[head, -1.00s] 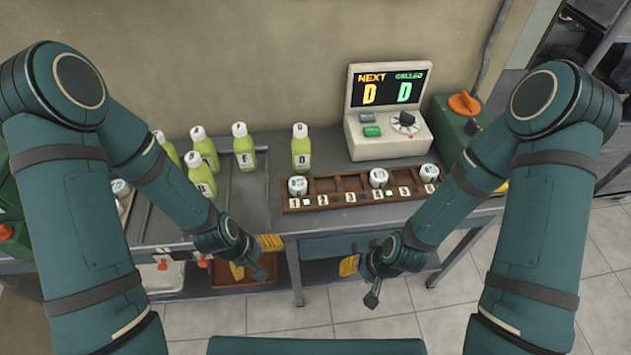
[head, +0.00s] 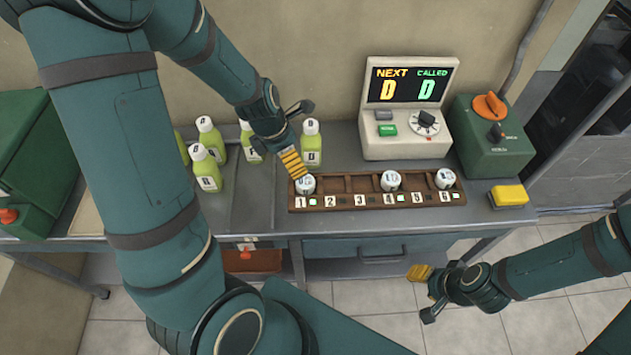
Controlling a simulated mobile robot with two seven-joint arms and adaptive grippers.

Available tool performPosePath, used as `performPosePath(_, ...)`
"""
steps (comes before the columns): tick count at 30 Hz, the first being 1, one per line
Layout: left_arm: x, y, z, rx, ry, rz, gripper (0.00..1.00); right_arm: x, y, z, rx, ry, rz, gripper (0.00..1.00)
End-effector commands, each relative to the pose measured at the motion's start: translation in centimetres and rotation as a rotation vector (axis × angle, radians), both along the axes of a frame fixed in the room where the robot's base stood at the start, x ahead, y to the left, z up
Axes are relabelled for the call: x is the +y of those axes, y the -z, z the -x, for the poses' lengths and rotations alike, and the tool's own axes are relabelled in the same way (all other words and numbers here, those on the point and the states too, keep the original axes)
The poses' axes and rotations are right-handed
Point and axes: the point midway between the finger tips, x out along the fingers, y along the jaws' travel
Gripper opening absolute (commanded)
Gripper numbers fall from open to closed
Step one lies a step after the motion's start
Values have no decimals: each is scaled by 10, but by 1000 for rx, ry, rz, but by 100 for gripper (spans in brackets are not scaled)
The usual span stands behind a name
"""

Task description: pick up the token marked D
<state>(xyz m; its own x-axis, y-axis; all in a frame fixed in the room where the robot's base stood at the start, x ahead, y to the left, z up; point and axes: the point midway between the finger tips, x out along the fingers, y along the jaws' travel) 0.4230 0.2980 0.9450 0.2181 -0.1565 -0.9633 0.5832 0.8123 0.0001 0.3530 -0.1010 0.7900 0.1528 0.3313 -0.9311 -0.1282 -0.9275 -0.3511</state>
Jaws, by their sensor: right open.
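Three white round tokens sit in a brown slotted rack (head: 345,203): one in slot 1 (head: 306,186), one in slot 4 (head: 390,180) and one in slot 6 (head: 445,178). Their markings are too small to read surely. My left gripper (head: 295,168) points down at the slot 1 token, its yellow fingertips at or just above the token's top; I cannot tell whether they touch or how far they are apart. My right gripper (head: 419,273) is open and empty, low in front of the table, away from the rack.
A display box (head: 408,110) behind the rack reads NEXT D and CALLED D. Green bottles (head: 207,172) stand left of the rack. A green box with an orange knob (head: 490,140) and a yellow block (head: 509,195) stand at the right. My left arm covers much of the left side.

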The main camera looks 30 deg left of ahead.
Motion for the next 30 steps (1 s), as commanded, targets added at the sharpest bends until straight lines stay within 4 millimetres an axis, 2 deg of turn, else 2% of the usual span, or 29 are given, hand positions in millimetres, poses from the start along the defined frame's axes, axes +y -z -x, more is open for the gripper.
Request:
performPosePath(3, -4, 27, -3, 5, 1, 1, 90, 1, 14, 4, 7, -6, -2, 47)
performPosePath(9, -9, 61, -11, 5, 3, 0, 90, 1, 27, 8, 18, -14, -4, 47)
performPosePath(17, -13, 77, -16, 1, 5, -1, 90, 2, 32, 10, 23, -18, -5, 47)
performPosePath(24, -21, 110, -21, 4, 6, 0, 90, 1, 45, 8, 18, -17, -5, 47)
performPosePath(30, -23, 124, -26, 1, 5, -1, 90, 1, 49, 7, 15, -16, -3, 47)
